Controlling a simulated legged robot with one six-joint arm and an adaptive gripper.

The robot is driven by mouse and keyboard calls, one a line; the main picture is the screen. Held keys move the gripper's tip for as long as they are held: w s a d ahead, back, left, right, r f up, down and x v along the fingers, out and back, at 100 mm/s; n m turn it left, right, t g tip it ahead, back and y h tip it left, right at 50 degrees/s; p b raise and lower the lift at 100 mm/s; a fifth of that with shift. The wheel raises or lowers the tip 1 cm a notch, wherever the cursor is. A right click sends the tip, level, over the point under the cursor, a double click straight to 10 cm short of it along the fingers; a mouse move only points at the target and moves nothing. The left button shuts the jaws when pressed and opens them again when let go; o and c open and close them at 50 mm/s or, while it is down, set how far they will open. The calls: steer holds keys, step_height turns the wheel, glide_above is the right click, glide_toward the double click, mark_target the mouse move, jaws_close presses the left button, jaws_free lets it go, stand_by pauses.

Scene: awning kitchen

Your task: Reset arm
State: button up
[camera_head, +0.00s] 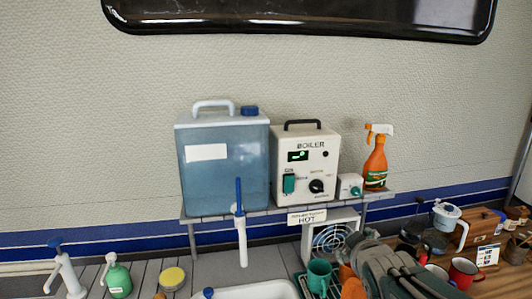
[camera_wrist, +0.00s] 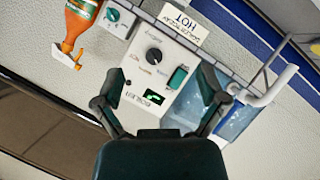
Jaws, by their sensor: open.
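My gripper (camera_wrist: 160,101) is open in the wrist view, its two dark fingers spread apart with nothing held between them. It faces the white boiler (camera_wrist: 148,78), which appears upside down and tilted there. In the head view the boiler (camera_head: 305,165) stands upright on a raised shelf (camera_head: 285,208), with a lit green display and a black knob. A grey jointed shape (camera_head: 388,268) at the lower right of the head view looks like part of my arm. I cannot make out the gripper's fingers there.
A blue water tank (camera_head: 222,165) with a tap (camera_head: 240,225) stands left of the boiler. An orange spray bottle (camera_head: 376,160) stands right. Below are a sink (camera_head: 245,290), soap bottles (camera_head: 118,275), a green mug (camera_head: 319,276) and a red mug (camera_head: 464,270). A dark window (camera_head: 300,15) is above.

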steer(key=s+a+f+m+g, duration=0.1)
steer(key=s+m+g, duration=0.1)
steer(key=s, duration=0.5)
steer(key=s+a+f+m+g, duration=0.1)
steer(key=s+f+m+g, duration=0.1)
steer(key=s, duration=0.5)
steer(key=s+a+f+m+g+y, duration=0.1)
steer(key=s+f+m+g, duration=0.1)
steer(key=s, duration=0.5)
steer(key=shift+a+m+g, duration=0.3)
steer(key=shift+m+g, duration=0.1)
steer(key=shift+g, duration=0.3)
